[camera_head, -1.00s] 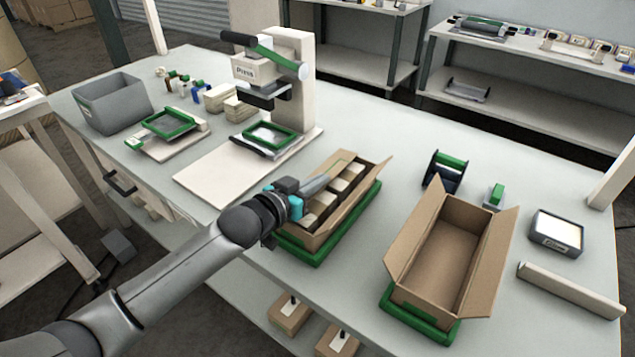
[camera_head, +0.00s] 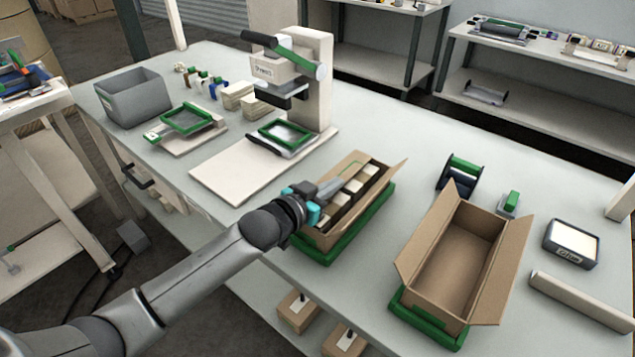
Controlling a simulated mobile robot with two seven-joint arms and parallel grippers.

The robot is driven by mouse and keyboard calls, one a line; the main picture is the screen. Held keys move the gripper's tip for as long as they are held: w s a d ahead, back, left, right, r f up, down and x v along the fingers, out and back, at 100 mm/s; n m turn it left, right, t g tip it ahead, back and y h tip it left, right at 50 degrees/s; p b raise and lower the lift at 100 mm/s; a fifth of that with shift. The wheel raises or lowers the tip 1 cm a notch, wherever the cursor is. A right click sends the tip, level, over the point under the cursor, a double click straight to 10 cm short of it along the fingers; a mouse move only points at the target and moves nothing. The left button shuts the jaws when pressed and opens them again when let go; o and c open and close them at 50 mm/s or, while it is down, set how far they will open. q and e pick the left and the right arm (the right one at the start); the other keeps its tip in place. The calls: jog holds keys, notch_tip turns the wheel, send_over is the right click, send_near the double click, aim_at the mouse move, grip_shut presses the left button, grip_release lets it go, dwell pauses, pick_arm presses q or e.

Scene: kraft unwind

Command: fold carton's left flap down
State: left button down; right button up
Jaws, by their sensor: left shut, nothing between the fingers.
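A brown open carton (camera_head: 383,207) stands in a green tray (camera_head: 345,245) near the middle of the table's front edge. Several pale-topped dark items (camera_head: 354,187) sit in a row inside it. My left gripper (camera_head: 343,178) is shut and empty, reaching in from the left over the carton's left side. The carton's right flap stands up and leans outward. The left flap is largely hidden behind my gripper, so its angle is unclear. A second carton (camera_head: 455,255) stands empty and open in another green tray (camera_head: 428,326), its side flaps spread outward. My right gripper is not in view.
A press (camera_head: 300,85) on a pale base stands behind the filled carton. A grey bin (camera_head: 135,98) and a green-framed fixture (camera_head: 187,122) are at back left. A tape dispenser (camera_head: 460,175), a dark-framed pad (camera_head: 571,245) and a pale bar (camera_head: 582,300) lie at right.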

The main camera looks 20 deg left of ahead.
pick_arm(q)
notch_tip(320, 180, up, 4)
jog(key=p, duration=0.3)
jog(key=shift+p, duration=0.3)
jog(key=shift+s+r, duration=0.15)
jog(key=shift+s, duration=0.1)
jog(key=p+v, duration=0.1)
jog(key=v, duration=0.8)
jog(key=shift+s+a, duration=0.2)
